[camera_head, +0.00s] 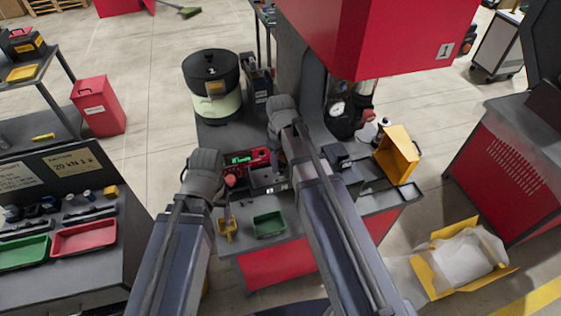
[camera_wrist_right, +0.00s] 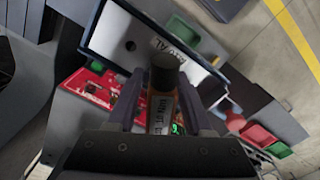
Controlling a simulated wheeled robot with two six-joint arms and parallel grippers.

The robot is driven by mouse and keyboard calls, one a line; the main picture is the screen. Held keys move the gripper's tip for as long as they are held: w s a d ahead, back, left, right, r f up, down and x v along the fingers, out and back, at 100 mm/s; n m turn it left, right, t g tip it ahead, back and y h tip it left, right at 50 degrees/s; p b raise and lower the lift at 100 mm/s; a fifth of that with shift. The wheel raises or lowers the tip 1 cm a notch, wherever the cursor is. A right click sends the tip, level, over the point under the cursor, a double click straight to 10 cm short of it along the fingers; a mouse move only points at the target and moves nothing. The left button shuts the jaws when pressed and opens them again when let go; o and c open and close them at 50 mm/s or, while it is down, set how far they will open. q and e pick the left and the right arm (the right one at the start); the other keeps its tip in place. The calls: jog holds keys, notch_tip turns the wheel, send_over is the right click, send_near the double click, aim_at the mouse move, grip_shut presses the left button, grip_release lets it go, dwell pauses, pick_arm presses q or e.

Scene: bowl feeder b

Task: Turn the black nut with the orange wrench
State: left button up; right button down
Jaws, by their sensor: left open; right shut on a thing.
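I cannot tell whether this is part of the orange wrench. In the head view my right gripper (camera_head: 282,112) is over the middle of the grey bench, its jaws hidden by the wrist. My left gripper (camera_head: 206,166) is open, at the bench's left side by a small red knob (camera_head: 230,181); its fingers are hardly visible.
A red unit with a green display (camera_head: 245,159) is between the grippers. A lidded pot (camera_head: 211,82) stands behind. A green bin (camera_head: 269,224) and small yellow bin (camera_head: 228,230) are at the front. A yellow box (camera_head: 397,155) is right, and a large red housing (camera_head: 375,35) overhangs the back.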

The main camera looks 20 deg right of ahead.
jog(key=shift+f+b, duration=0.75)
jog(key=shift+f, duration=0.05)
dwell(0.4)
jog(key=shift+m, duration=1.2)
jog(key=shift+m, duration=0.9)
jog(key=shift+m, duration=1.4)
